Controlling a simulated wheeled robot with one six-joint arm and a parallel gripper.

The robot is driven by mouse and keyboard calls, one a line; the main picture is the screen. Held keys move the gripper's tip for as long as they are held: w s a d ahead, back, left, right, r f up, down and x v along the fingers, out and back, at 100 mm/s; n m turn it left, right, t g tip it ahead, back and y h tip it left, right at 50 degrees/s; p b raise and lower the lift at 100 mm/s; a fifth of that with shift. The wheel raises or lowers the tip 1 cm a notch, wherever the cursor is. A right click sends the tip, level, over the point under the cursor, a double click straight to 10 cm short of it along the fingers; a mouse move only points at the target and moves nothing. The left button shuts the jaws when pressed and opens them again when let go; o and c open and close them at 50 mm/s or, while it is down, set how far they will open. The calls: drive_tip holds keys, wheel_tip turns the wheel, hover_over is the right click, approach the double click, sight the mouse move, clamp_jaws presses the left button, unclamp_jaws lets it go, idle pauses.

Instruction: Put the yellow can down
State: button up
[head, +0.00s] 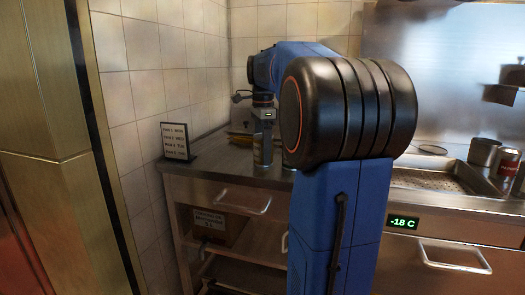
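My gripper (263,120) points down over the left part of the steel counter, at the end of my blue arm. Right below it is a small upright cylinder (262,152) with greyish and dull yellow tones, which may be the yellow can. Its bottom appears at or very close to the counter top. The fingers are too small to make out, so I cannot tell whether they grip it. A yellow item (241,139) shows just behind and left of it, partly hidden. My arm's large black joint hides the counter to the right.
A black menu sign (175,141) stands at the counter's left end by the tiled wall. Open shelves below hold a cardboard box (218,227).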

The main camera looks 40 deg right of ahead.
drive_tip(key=shift+r, duration=0.1)
wheel_tip(320, 180, up, 12)
drive_tip(key=shift+r, duration=0.1)
drive_tip(key=s+a+f+n+t, duration=0.1)
drive_tip(key=s+a+f+n, duration=0.3)
drive_tip(key=a+f+n, duration=0.3)
drive_tip(key=s+a+f+n+t, duration=0.1)
drive_tip(key=s+a+f+n, duration=0.35)
drive_tip(key=a, duration=0.55)
drive_tip(key=s+a+f+n+t, duration=0.1)
drive_tip(key=s+a+f+n, duration=0.4)
drive_tip(key=f, duration=0.5)
drive_tip(key=s+a+f+n+t, duration=0.1)
drive_tip(key=s+a+f+n, duration=0.4)
drive_tip(key=f, duration=0.5)
drive_tip(key=shift+s+f+n+t, duration=0.4)
drive_tip(key=shift+s+n, duration=0.55)
drive_tip(key=shift+s, duration=0.25)
